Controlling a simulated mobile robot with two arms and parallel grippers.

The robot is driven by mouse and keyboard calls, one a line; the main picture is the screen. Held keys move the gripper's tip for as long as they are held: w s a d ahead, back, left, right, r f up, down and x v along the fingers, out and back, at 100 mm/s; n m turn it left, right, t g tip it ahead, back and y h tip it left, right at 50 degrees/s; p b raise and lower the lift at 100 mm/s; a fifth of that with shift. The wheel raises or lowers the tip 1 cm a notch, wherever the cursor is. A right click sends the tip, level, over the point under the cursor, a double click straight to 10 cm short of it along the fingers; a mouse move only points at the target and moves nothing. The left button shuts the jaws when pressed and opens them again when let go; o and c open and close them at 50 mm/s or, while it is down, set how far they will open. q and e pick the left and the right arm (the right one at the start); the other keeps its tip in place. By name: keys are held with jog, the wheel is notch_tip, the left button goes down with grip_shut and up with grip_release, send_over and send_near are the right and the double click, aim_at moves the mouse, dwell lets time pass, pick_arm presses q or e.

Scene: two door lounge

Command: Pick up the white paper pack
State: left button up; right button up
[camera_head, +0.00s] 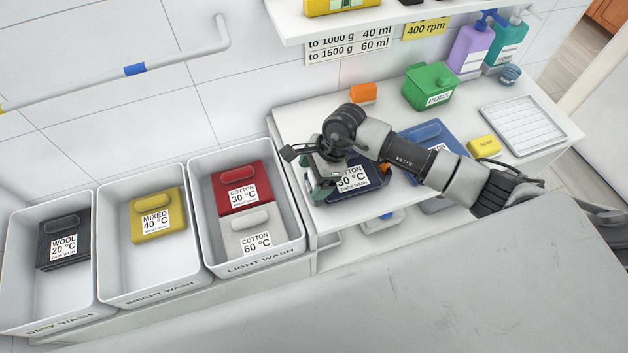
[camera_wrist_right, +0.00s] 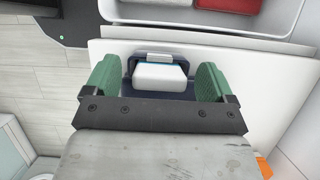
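My right gripper (camera_head: 322,180) is over the left end of the white counter, beside a dark navy pack (camera_head: 372,181) labelled COTTON 30 °C. In the right wrist view its two green fingers (camera_wrist_right: 158,82) stand apart. A white block with a cyan edge (camera_wrist_right: 160,75) lies between them, in front of a dark navy surface. A narrow gap shows at its left side; contact on the right is unclear. I cannot tell for sure that this block is the white paper pack. My arm hides most of it in the head view. My left gripper is out of view.
Three white bins hold a black pack (camera_head: 63,243), a yellow pack (camera_head: 157,216), a red pack (camera_head: 242,188) and a white COTTON 60 °C pack (camera_head: 250,229). A blue pack (camera_head: 428,134), a green box (camera_head: 430,85) and a drying tray (camera_head: 524,124) are on the counter.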

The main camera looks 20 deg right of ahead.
jog(key=c, duration=1)
jog(key=shift+r, duration=0.1)
